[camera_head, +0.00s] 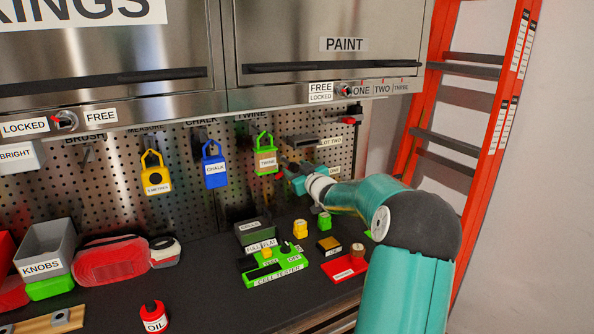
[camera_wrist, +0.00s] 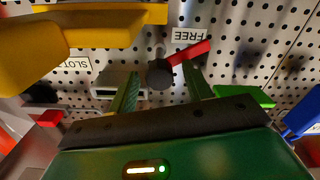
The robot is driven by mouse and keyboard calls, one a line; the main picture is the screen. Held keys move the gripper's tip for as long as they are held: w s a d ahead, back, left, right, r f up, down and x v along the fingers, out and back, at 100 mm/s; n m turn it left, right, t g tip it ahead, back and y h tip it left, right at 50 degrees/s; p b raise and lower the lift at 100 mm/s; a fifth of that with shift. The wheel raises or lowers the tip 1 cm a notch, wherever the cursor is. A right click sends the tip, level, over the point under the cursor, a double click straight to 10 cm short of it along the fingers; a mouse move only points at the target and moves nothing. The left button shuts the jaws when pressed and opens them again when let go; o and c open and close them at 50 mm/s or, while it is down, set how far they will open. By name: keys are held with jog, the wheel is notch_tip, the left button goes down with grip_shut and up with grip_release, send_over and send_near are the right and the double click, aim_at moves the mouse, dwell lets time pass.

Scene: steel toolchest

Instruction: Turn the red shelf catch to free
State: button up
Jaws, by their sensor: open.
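The red shelf catch (camera_wrist: 188,52) shows in the wrist view as a red lever beside a dark round knob (camera_wrist: 160,74). Its lever slants up and to the right, its tip close to the upside-down FREE label (camera_wrist: 188,35). My gripper (camera_wrist: 162,88) is open, with one green finger to each side of the knob. Whether a finger touches the knob or lever I cannot tell. In the head view my gripper (camera_head: 284,168) is by the pegboard, just right of the green TWINE tag; I cannot make out the catch at the gripper there.
A grey SLOT TWO shelf (camera_head: 315,140) is just above my gripper. The TWINE tag (camera_head: 266,161) and blue CHALK tag (camera_head: 214,168) hang at left. A yellow object (camera_wrist: 95,30) fills the wrist view's upper left. A green cell tester (camera_head: 275,270) lies on the bench below.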

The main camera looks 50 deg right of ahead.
jog(key=c, duration=1)
jog(key=shift+m, duration=2.8)
jog(key=o, duration=1)
jog(key=v, duration=1.3)
jog(key=shift+s, duration=0.4)
